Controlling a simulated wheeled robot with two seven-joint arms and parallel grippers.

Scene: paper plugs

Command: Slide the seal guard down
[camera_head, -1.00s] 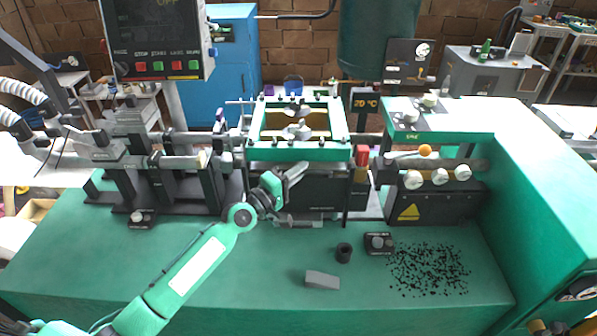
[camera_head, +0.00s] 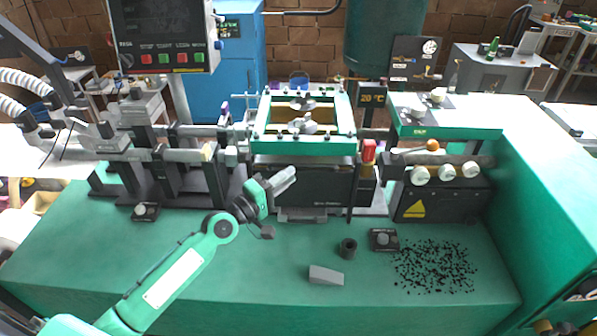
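The part that looks most like the seal guard is a green rectangular frame (camera_head: 303,147) with a clear window, standing raised in the middle of the machine above a dark housing. I cannot tell for sure that it is the guard. My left gripper (camera_head: 279,197) is in front of and below this frame, near the dark housing, apart from the frame as far as I can see. A pale finger points up and right; the rest of the gripper is small and dark, so its opening is unclear. Nothing is visibly held. My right gripper is not in view.
A grey wedge-like block (camera_head: 326,275), a black cup (camera_head: 348,249) and a small knob box (camera_head: 384,240) lie on the green table (camera_head: 260,280). Black bits (camera_head: 435,266) are scattered at the right. A control panel (camera_head: 163,36) hangs at upper left. The front table is mostly clear.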

